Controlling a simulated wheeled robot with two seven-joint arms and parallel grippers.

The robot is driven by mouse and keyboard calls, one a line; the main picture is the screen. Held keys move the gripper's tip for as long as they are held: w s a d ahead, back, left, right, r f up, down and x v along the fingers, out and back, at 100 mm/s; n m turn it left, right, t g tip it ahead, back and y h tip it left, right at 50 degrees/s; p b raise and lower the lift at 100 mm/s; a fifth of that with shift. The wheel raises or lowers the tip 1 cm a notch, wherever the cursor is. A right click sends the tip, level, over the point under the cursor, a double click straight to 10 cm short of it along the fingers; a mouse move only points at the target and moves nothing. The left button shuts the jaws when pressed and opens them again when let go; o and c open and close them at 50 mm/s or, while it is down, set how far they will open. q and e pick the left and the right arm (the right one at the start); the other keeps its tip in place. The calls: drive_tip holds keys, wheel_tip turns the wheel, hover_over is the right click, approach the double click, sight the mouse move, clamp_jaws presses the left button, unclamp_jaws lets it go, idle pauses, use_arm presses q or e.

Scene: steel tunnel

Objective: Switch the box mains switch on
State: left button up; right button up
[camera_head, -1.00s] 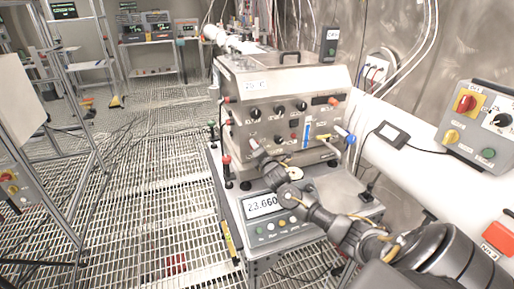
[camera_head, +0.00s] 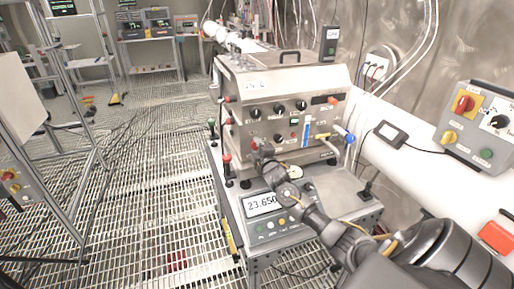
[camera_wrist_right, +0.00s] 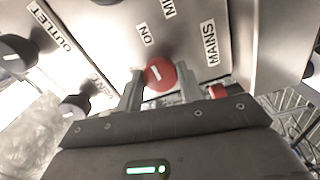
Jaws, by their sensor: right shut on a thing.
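The steel box (camera_head: 330,85) stands on a cart, with several black knobs on its front panel. In the right wrist view, the mains switch is a round red knob (camera_wrist_right: 160,73) with a white line mark, between printed labels ON and MAINS. My right gripper (camera_head: 260,150) is at the lower left of the box front. In the right wrist view, the right gripper (camera_wrist_right: 160,86) has its fingers on either side of the red knob, shut on it. The fingers partly hide the knob's lower part. My left gripper is not in view.
A grey control box (camera_head: 478,132) with a red knob is on the right. Grated floor lies open left of the cart.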

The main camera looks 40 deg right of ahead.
drive_tip(key=shift+m, duration=0.3)
drive_tip(key=o, duration=1)
drive_tip(key=shift+s, duration=0.1)
drive_tip(key=shift+s+a+f, duration=0.15)
drive_tip(key=shift+s, duration=0.15)
drive_tip(key=shift+b+v, duration=1.15)
drive_tip(key=shift+v, duration=3.8)
